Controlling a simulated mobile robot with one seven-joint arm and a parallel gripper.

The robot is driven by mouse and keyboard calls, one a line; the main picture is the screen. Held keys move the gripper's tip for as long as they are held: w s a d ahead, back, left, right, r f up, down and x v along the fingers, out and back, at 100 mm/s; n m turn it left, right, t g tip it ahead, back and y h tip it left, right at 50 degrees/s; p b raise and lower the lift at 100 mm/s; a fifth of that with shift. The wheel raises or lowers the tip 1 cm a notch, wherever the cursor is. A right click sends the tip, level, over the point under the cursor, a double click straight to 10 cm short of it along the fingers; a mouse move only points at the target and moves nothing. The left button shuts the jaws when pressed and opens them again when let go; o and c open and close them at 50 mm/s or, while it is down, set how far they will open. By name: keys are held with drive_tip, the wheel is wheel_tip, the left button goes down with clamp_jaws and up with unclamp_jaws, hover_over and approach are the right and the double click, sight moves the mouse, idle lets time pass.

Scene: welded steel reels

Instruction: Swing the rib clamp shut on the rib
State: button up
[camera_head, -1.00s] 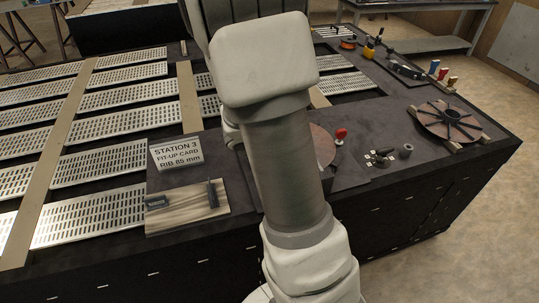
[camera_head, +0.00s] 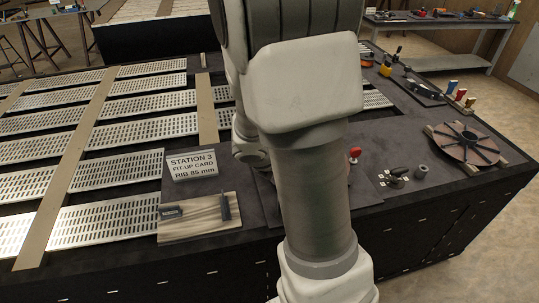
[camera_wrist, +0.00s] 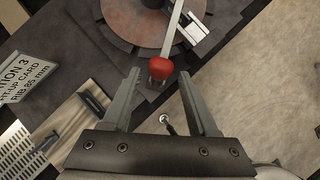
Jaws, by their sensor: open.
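The rib clamp shows by its red knob (camera_wrist: 160,68) at the end of a pale straight bar (camera_wrist: 174,32) in the wrist view. The bar runs up over a rusty round reel disc (camera_wrist: 132,22). I cannot tell the rib apart from the bar and fittings there. My gripper (camera_wrist: 159,76) is open and empty. Its fingertips appear on either side of the red knob; I cannot tell how far beyond them it lies. In the head view my arm hides most of the disc, and the red knob (camera_head: 354,152) shows just right of the arm.
A station card (camera_head: 192,164) and a wooden board (camera_head: 190,226) with dark tools lie left of my arm. A grey ring (camera_head: 421,172), small dark parts (camera_head: 394,177) and another spoked reel disc (camera_head: 466,143) stand to the right. A white block (camera_wrist: 186,38) is beside the bar.

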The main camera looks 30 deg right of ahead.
drive_tip(key=p+v, duration=0.1)
drive_tip(key=v, duration=1.2)
drive_tip(key=shift+r, duration=0.25)
drive_tip(key=shift+s+a, duration=0.1)
drive_tip(key=shift+a, duration=0.05)
drive_tip(key=s+a+r+m+t+y+b, duration=0.2)
drive_tip(key=s+a+m+y+b, duration=0.4)
drive_tip(key=m, duration=1.7)
drive_tip(key=shift+s+a+r+b, duration=0.25)
drive_tip(key=shift+s+a+b, duration=0.4)
drive_tip(key=shift+s+a, duration=1.9)
drive_tip(key=shift+s+d, duration=0.35)
drive_tip(key=shift+d, duration=0.05)
